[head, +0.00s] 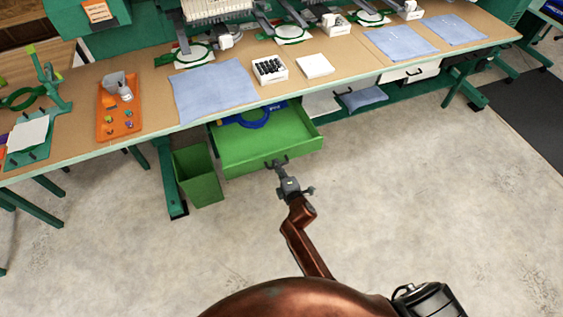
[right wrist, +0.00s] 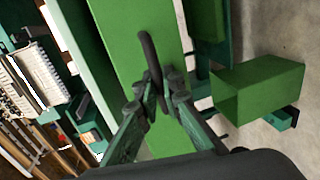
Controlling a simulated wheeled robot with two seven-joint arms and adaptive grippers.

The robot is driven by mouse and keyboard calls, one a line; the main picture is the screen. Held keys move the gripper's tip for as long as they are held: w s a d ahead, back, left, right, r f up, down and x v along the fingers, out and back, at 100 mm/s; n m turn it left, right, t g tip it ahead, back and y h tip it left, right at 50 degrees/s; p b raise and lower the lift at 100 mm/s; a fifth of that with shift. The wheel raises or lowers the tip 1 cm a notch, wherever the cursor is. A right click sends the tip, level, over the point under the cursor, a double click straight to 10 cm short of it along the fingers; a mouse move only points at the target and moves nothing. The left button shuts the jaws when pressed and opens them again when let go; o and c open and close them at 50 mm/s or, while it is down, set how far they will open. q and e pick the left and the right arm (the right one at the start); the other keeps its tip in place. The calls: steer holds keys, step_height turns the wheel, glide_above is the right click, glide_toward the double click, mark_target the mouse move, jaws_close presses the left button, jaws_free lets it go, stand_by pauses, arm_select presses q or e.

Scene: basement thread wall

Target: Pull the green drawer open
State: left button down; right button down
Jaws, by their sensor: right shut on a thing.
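The green drawer (head: 262,143) stands pulled out from under the workbench, and its inside shows in the head view. A blue item (head: 250,117) lies in it toward the back. A dark bar handle is on its front; it also shows in the right wrist view as a curved black handle (right wrist: 147,50) on the green drawer front (right wrist: 125,35). My right gripper (head: 281,168) is at the drawer front, its fingers (right wrist: 158,92) shut around the handle. My left gripper is in neither view.
A green bin (head: 198,174) stands on the floor just left of the drawer. The workbench (head: 150,105) above carries blue cloths, an orange tray (head: 120,105) and white boxes. White drawers sit to the right under the bench. The floor (head: 420,200) in front is clear.

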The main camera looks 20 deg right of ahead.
steer(key=shift+s+a, duration=0.1)
steer(key=shift+s, duration=0.15)
steer(key=c, duration=2.3)
jaws_free()
steer(key=shift+c, duration=0.2)
steer(key=v, duration=1.2)
